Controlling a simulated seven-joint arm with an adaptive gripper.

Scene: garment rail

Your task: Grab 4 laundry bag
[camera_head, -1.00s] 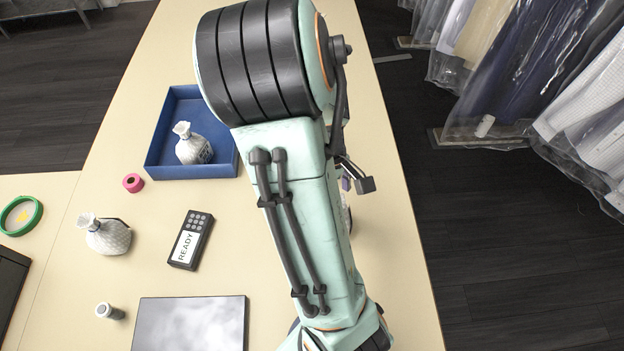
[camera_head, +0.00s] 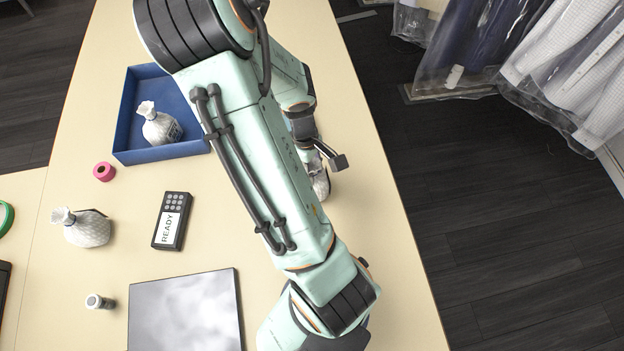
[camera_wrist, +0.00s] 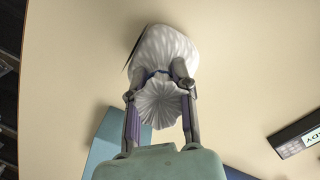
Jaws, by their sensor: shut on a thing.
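My gripper (camera_wrist: 157,78) is shut on the tied neck of a white laundry bag (camera_wrist: 165,46) in the wrist view. The bag's gathered top (camera_wrist: 161,103) flares out between the fingers. A second white patterned bag (camera_head: 160,127) stands in the blue tray (camera_head: 165,153). A third bag (camera_head: 86,229) stands on the table at the left, with a dark tag at its back.
A black keypad device reading READY (camera_head: 171,221), a pink tape roll (camera_head: 104,172), a small cylinder (camera_head: 98,301) and a dark flat panel (camera_head: 185,312) lie on the table (camera_head: 225,255). Clothes in plastic covers (camera_head: 480,45) hang at the upper right. The tray's lower-left interior looks clear.

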